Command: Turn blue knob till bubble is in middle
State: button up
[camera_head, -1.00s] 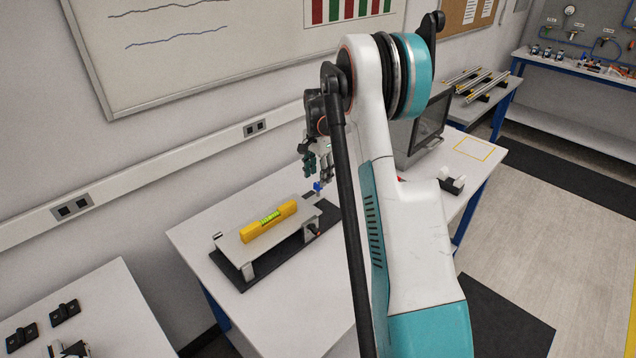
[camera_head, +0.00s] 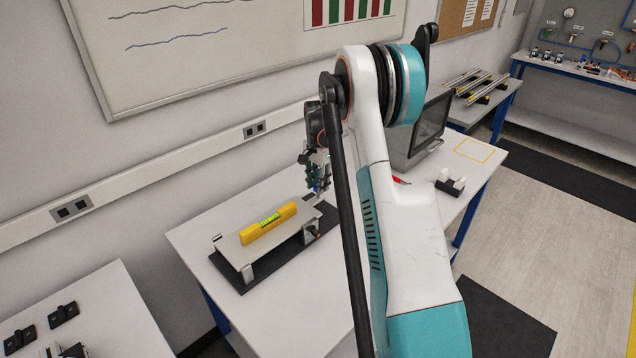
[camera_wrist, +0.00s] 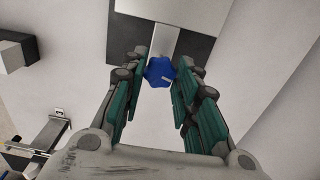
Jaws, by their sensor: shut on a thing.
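A yellow spirit level (camera_head: 255,232) with a green vial lies on a light plate (camera_head: 228,246), raised above a black base. The bubble is too small to make out. The blue knob (camera_wrist: 159,72) is at the plate's far right end, with a pale mark on its top. In the head view it is mostly hidden by my gripper (camera_head: 317,184). In the wrist view my gripper (camera_wrist: 162,62) has its green-padded fingers on both sides of the knob, shut on it from above.
The white table (camera_head: 315,285) is clear in front of the plate. The wall rises close behind the table.

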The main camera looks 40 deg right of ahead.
jog(key=n+b, duration=0.1)
jog(key=n, duration=0.5)
jog(key=n+b, duration=0.1)
jog(key=n, duration=0.4)
jog(key=shift+n, duration=0.4)
dwell(0.4)
jog(key=o, duration=1.1)
jog(key=shift+c, duration=0.2)
notch_tip(320, 180, up, 12)
